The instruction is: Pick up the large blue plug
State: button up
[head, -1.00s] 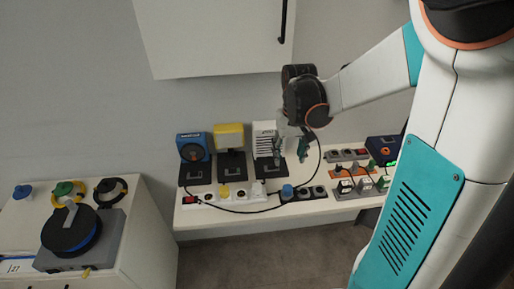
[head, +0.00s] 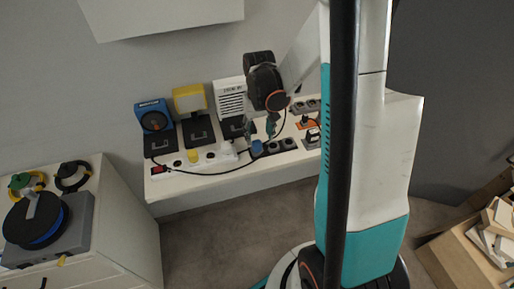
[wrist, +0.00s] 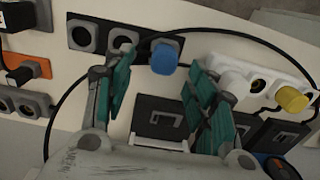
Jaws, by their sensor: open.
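The large blue plug (head: 257,148) sits at the left end of a dark socket strip (head: 289,144) on the white bench. In the wrist view the blue plug (wrist: 165,57) appears just beyond the gap between my fingers. My gripper (wrist: 160,85) is open and empty, with one green-padded finger on each side of that gap. In the head view my gripper (head: 260,128) hangs over the bench just above the plug, pointing down. The fingers look apart from the plug; the exact height between them is hard to tell.
A white socket strip (wrist: 258,76) with a yellow plug (wrist: 292,99) lies beside the blue plug. A black cable (head: 205,174) loops across the bench. Boxed devices on dark bases stand behind. A cabinet (head: 120,225) with a cable reel is at left, and an open carton (head: 450,262) at right.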

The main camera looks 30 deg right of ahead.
aim_at(257, 143)
jog(key=f, duration=0.1)
jog(key=f+b, duration=0.1)
jog(key=f, duration=0.1)
jog(key=f+b, duration=0.1)
jog(key=shift+w+a+f, duration=0.1)
jog(key=shift+a+f, duration=0.15)
jog(key=shift+f, duration=0.1)
jog(key=shift+r, duration=0.1)
grip_shut()
jog(key=shift+r, duration=0.1)
notch_tip(257, 143, up, 20)
jog(key=p, duration=0.7)
